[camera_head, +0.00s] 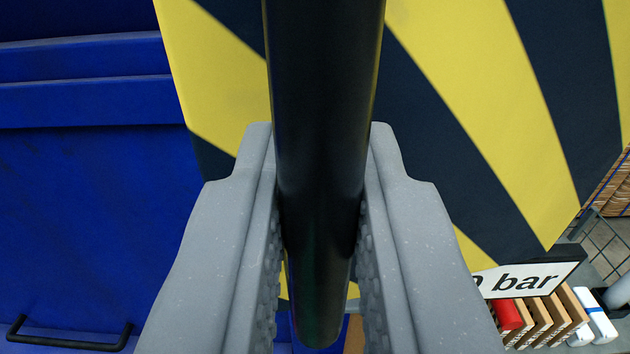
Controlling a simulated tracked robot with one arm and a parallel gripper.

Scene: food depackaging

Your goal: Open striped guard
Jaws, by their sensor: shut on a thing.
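The striped guard (480,110) is a yellow and dark blue panel filling the upper middle and right of the view. A thick black bar (325,90), which looks like its handle, runs from the top edge down the middle in front of the panel. My gripper (320,215) is shut on this black handle, with one grey finger on each side of it. The handle's upper end is out of view. The handle and my fingers hide part of the panel.
A blue container (90,220) with a black handle (68,338) stands at the left. At the lower right are a sign reading "bar" (525,281), several wooden pieces (545,320), a red item (507,315), white-and-blue items (600,320) and a wire mesh (600,240).

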